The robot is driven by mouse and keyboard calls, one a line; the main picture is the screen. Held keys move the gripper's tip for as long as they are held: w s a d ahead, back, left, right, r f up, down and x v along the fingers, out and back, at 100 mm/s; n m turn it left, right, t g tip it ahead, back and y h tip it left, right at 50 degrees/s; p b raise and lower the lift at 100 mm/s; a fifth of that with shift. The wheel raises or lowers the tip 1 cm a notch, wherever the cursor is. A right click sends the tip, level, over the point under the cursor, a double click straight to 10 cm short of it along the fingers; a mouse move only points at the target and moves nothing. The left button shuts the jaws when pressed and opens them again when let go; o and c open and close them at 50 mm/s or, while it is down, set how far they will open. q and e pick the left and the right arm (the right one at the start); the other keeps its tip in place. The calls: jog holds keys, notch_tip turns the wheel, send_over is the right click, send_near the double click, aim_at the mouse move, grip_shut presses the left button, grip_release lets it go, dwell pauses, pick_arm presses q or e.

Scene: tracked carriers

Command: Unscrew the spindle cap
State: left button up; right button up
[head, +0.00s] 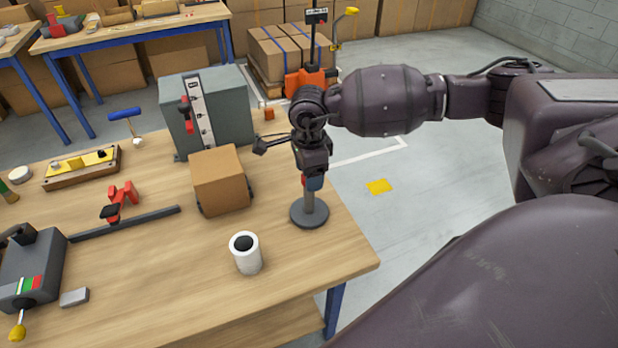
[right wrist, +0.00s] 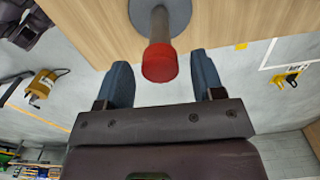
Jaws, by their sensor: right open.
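The spindle (head: 310,204) is a grey post on a round dark base (head: 310,219) near the right edge of the wooden table. Its red cap (right wrist: 159,63) shows clearly in the right wrist view, on the end of the post (right wrist: 160,26). My right gripper (head: 313,183) is above the spindle, pointing down, and mostly hides the cap in the head view. In the right wrist view its two blue fingers stand open, one on each side of the cap, with a gap on both sides. My left gripper is not in view.
On the table (head: 175,285), a white cup (head: 246,256) stands front left of the spindle and a brown box (head: 219,181) stands to its left. A grey-green case (head: 235,115) is behind the box. The floor right of the table is open.

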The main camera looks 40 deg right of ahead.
jog(key=m+p, duration=0.1)
jog(key=m, duration=0.2)
jog(key=shift+r, duration=0.15)
jog(key=m+p, duration=0.1)
jog(key=m, duration=0.2)
jog(key=shift+m+p, duration=0.3)
jog(key=m+p, duration=0.1)
jog(key=m, duration=0.2)
jog(key=m+p, duration=0.2)
jog(key=m, duration=0.3)
jog(key=m+p, duration=0.2)
jog(key=m, duration=0.1)
jog(key=shift+m+p, duration=0.3)
jog(key=shift+m, duration=0.7)
jog(key=shift+m+p, duration=0.6)
jog(key=shift+m, duration=0.5)
jog(key=m+p, duration=0.2)
jog(key=m, duration=0.3)
jog(key=shift+p, duration=0.3)
jog(key=shift+m+p, duration=0.35)
jog(key=shift+m, duration=0.95)
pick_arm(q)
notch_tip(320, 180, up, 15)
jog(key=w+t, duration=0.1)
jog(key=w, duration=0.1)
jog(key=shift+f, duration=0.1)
pick_arm(e)
jog(key=shift+c, duration=0.3)
